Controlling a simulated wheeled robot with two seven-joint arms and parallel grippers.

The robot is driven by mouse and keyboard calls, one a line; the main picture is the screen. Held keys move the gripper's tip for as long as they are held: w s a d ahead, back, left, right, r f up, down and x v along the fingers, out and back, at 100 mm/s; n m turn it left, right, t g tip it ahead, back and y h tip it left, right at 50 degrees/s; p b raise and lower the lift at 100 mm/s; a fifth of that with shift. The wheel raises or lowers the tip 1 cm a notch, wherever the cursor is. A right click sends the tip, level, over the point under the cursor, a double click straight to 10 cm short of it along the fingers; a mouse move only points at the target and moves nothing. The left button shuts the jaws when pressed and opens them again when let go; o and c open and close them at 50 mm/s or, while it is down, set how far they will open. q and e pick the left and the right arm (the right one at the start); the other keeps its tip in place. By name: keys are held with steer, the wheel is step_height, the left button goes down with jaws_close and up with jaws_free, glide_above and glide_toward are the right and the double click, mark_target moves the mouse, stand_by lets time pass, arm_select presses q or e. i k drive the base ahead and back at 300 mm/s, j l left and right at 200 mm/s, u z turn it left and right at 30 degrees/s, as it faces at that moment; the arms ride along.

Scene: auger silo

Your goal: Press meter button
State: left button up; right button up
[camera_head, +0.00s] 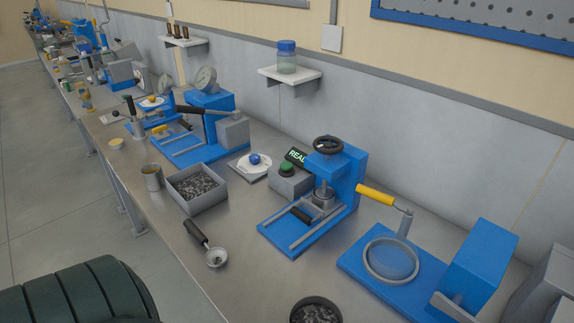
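The meter (290,181) is a grey box on the metal bench near the picture's middle. A round green button (287,168) stands up on its top. Behind the button is a dark display (299,157) with green letters, partly hidden by the blue press, so only "REA" or a little more shows. The meter stands just left of the blue press and right of a white dish with a blue knob. Neither of my grippers is in view, and nothing touches the button.
A blue press (345,180) with a black handwheel stands close on the meter's right. A grey bin (197,188) of dark bits, a scoop (214,255) and a metal cup (152,177) lie to the left. A wall shelf (291,75) holds a jar.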

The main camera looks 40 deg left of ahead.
mark_target(286, 166)
steer(key=k+j+z, duration=0.15)
steer(key=j, duration=0.25)
steer(key=k+j+z, duration=0.15)
steer(key=j, duration=0.25)
steer(key=k+j+z, duration=0.15)
steer(key=j, duration=0.2)
steer(key=k+j+z, duration=0.15)
steer(key=j, duration=0.2)
steer(key=k+j+z, duration=0.15)
steer(key=j, duration=0.2)
